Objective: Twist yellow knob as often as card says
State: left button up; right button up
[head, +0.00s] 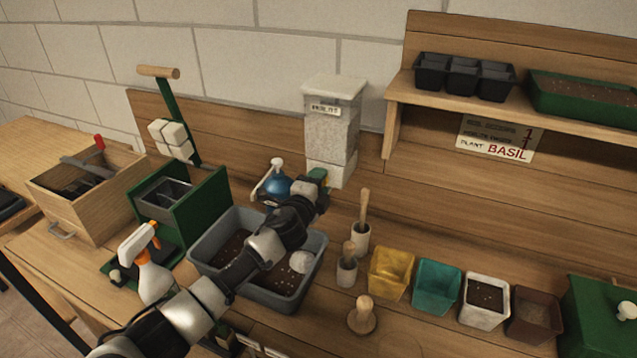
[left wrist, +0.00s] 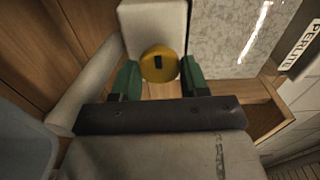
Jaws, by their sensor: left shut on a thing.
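The perlite dispenser (head: 331,120) stands against the back board. Its round yellow knob (left wrist: 160,65) with a dark mark shows on the pale outlet block (left wrist: 153,24) in the left wrist view. My left gripper (head: 318,178) has its green fingers on either side of the knob, shut on it (left wrist: 160,78); in the head view the gripper mostly hides the knob. The card (head: 499,138) under the shelf reads "PLANT BASIL" with a red 1 on each of the two lines above, whose small words are blurred. My right gripper is not in view.
A grey tub (head: 225,262) with soil lies under my left arm. A blue-bulbed bottle (head: 277,186) stands close by the gripper. Wooden-handled tools (head: 361,226) and several pots, including a yellow one (head: 390,272), stand to the right. A spray bottle (head: 150,268) stands at the left.

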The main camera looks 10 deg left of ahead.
pick_arm(q)
jog(key=shift+f, duration=0.1)
dwell(0.5)
jog(key=o, duration=0.9)
jog(key=shift+s, duration=0.15)
jog(key=s, duration=0.3)
jog(key=s+a, duration=0.1)
jog(key=s, duration=0.3)
jog(key=s+a+b, duration=0.1)
jog(key=s, duration=0.2)
jog(key=shift+s, duration=0.2)
